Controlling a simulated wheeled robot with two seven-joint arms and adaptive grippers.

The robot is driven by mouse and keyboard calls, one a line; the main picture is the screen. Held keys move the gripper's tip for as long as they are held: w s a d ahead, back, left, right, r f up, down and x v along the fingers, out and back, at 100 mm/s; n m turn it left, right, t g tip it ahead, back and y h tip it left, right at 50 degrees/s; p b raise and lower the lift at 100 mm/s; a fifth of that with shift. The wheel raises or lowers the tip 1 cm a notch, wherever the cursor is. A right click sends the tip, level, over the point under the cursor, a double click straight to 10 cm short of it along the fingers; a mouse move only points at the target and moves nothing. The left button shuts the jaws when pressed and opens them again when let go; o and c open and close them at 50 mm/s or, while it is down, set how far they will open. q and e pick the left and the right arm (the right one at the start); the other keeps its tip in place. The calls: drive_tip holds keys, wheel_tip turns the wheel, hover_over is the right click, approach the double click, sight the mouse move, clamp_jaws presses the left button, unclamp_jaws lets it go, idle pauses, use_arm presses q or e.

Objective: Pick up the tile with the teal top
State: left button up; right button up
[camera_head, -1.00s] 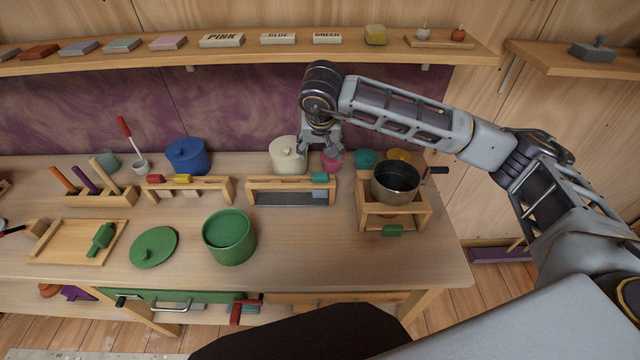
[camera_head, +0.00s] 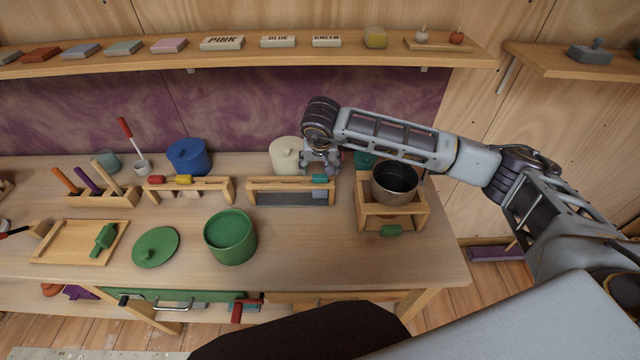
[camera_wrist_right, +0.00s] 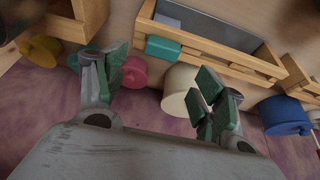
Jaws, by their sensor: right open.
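The tile with the teal top (camera_head: 319,178) sits at the right end of the slotted wooden rack (camera_head: 262,183), its lower part showing pale below the bar. In the right wrist view the teal top (camera_wrist_right: 163,47) lies on the rack's bar, beyond the gap between the fingers. My right gripper (camera_head: 320,168) is just behind and above the teal top, pointing down. Its green-padded fingers (camera_wrist_right: 160,78) are spread and empty, and I see no contact with the tile. My left gripper is out of view.
A cream pot (camera_head: 286,153) stands left of the right gripper, and a pink round object (camera_wrist_right: 134,72) shows between the fingers. A dark pan (camera_head: 396,178) on a wooden stand is to the right. A green pot (camera_head: 230,238) stands in front. The front right tabletop is clear.

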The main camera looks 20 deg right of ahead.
sight(320, 176)
drive_tip(key=shift+w+f, duration=0.1)
drive_tip(key=shift+f, duration=0.15)
drive_tip(key=shift+f+p, duration=0.75)
drive_tip(key=shift+f, duration=0.8)
drive_tip(key=shift+x, duration=1.15)
drive_tip(key=shift+w, duration=0.1)
drive_tip(key=c, duration=1)
